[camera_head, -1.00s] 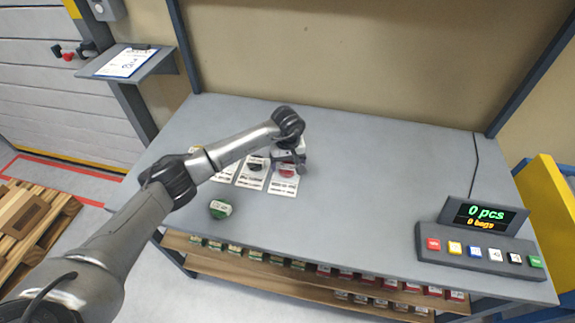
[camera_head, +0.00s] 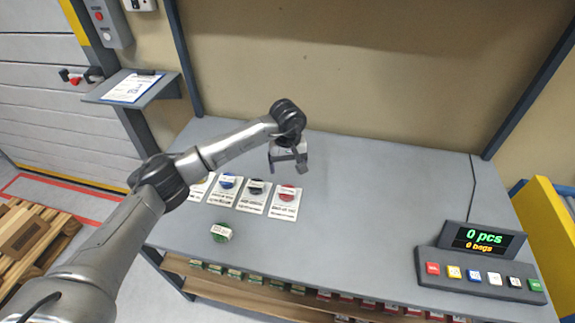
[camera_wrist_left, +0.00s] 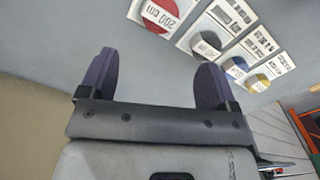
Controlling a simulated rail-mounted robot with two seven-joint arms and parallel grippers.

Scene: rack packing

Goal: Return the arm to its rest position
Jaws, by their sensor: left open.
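My left arm comes in from the left in the head view, and its gripper (camera_head: 288,166) hangs above the back part of the grey table (camera_head: 350,220). The gripper is open and empty. In the left wrist view its two dark fingers (camera_wrist_left: 152,82) stand wide apart with only bare table between them. The gripper is behind a row of white cards with coloured discs, clear of them. The red disc (camera_head: 287,193) lies on the rightmost card, nearest the gripper. My right gripper is not in view.
A dark disc (camera_head: 256,187) and a blue disc (camera_head: 227,182) lie on neighbouring cards. A green item (camera_head: 221,232) lies in front of them. A button console (camera_head: 480,273) with a display reading 0 pcs stands at the right. The table's middle is clear.

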